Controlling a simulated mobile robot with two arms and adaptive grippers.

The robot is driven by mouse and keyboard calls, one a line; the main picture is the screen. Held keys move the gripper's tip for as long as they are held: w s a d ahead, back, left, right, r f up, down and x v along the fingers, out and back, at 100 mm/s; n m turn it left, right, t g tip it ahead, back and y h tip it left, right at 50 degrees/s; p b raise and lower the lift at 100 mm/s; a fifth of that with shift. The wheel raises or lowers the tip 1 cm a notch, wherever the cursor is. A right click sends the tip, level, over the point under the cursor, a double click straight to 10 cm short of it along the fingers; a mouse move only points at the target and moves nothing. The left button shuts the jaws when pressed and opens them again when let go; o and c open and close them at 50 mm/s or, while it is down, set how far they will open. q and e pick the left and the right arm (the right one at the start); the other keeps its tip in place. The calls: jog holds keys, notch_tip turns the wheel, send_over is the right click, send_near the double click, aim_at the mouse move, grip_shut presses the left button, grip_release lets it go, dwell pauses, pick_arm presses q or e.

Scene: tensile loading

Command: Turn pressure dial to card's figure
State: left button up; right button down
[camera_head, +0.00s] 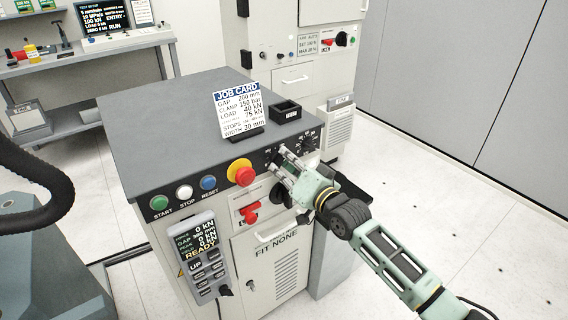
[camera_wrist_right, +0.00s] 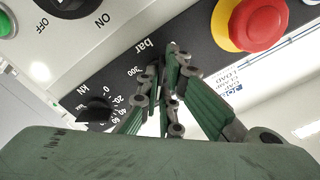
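The job card (camera_head: 239,109) stands on the grey cabinet top and reads CLAMP 150 bar. My right gripper (camera_head: 280,160) is at the cabinet's front panel, to the right of the red emergency button. In the right wrist view, the fingers (camera_wrist_right: 166,72) point at the panel just under the "bar" label, with "300" beside them. They cover the pressure dial, so its knob and pointer are hidden. I cannot tell whether they are closed on it. My left gripper is out of view.
The emergency button (camera_head: 241,172) is close left of my right gripper and also shows in the right wrist view (camera_wrist_right: 258,22). The kN dial (camera_wrist_right: 96,110) is on the other side. A pendant (camera_head: 197,258) hangs on the front. A small black tray (camera_head: 285,110) sits on top.

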jog(key=shift+n, duration=3.8)
jog(key=c, duration=2.2)
grip_release()
jog(key=shift+s, duration=0.1)
